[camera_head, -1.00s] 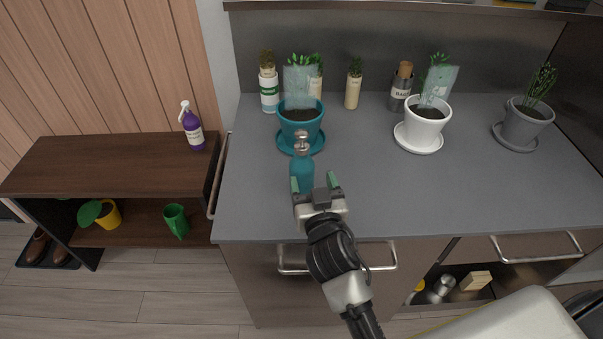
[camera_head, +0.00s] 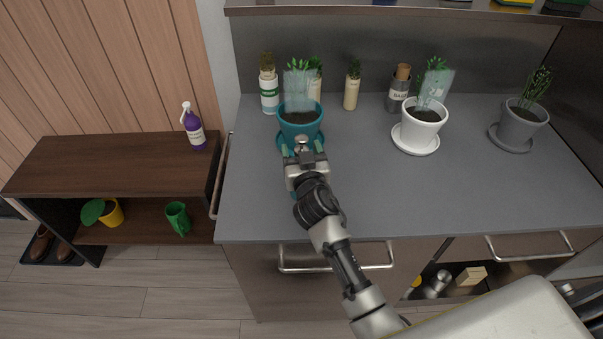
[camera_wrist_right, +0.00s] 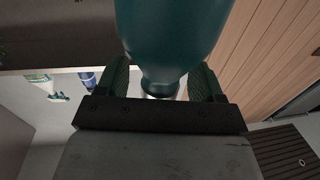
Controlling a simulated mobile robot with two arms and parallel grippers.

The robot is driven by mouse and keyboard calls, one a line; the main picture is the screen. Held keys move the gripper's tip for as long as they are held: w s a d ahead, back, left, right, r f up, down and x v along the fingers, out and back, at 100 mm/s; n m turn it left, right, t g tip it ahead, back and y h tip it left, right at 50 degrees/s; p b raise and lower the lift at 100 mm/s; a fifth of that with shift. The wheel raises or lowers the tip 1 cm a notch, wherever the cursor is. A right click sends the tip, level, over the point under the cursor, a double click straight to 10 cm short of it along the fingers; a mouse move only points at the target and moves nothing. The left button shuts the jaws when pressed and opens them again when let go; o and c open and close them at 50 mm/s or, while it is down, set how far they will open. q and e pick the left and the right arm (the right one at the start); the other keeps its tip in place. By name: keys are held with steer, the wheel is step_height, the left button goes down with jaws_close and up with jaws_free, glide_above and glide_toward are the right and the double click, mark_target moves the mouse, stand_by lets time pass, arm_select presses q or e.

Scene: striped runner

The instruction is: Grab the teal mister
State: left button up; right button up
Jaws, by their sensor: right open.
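The teal mister (camera_wrist_right: 168,35) stands on the grey counter, in front of the teal plant pot (camera_head: 300,126). In the head view my right gripper and wrist cover most of it, and only its metallic top (camera_head: 301,140) shows clearly. My right gripper (camera_head: 302,149) is open at the mister's upper part. In the right wrist view the open fingers (camera_wrist_right: 160,82) are on either side of the mister's narrow neck, with gaps visible. The mister's wide body fills the top of that view. My left gripper is not in view.
On the counter (camera_head: 480,200), a white pot (camera_head: 418,130) and a grey pot (camera_head: 520,125) stand to the right. Several slim containers line the back. A purple spray bottle (camera_head: 193,127) stands on the brown shelf (camera_head: 100,165) at left. The counter's front right is clear.

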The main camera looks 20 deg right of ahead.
steer(key=shift+s, duration=0.1)
steer(key=shift+c, duration=0.2)
steer(key=shift+c, duration=1.3)
jaws_close()
steer(key=shift+r, duration=0.1)
